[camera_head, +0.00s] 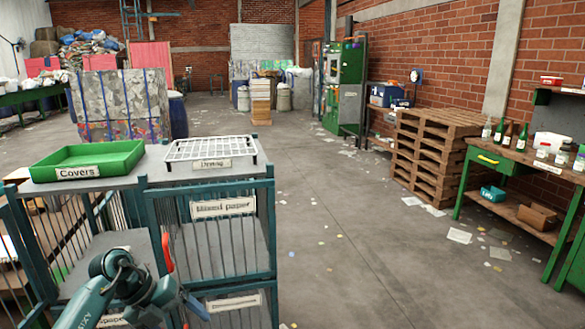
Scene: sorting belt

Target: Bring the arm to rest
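My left arm comes in at the lower left, in front of the barred metal cage cart (276,200). Its far end, with what appears to be the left gripper (196,306), is near the cart's front. The fingers are small and partly hidden, so I cannot tell whether they are open or shut. I see nothing clearly held. My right gripper is not in view.
On the cart top are a green tray (88,160) labelled "Covers" and a white wire rack (211,149) labelled "Drying". A pallet stack (430,155) and a green workbench (490,160) with bottles stand at right. The middle floor (345,230) is mostly open, with scattered paper scraps.

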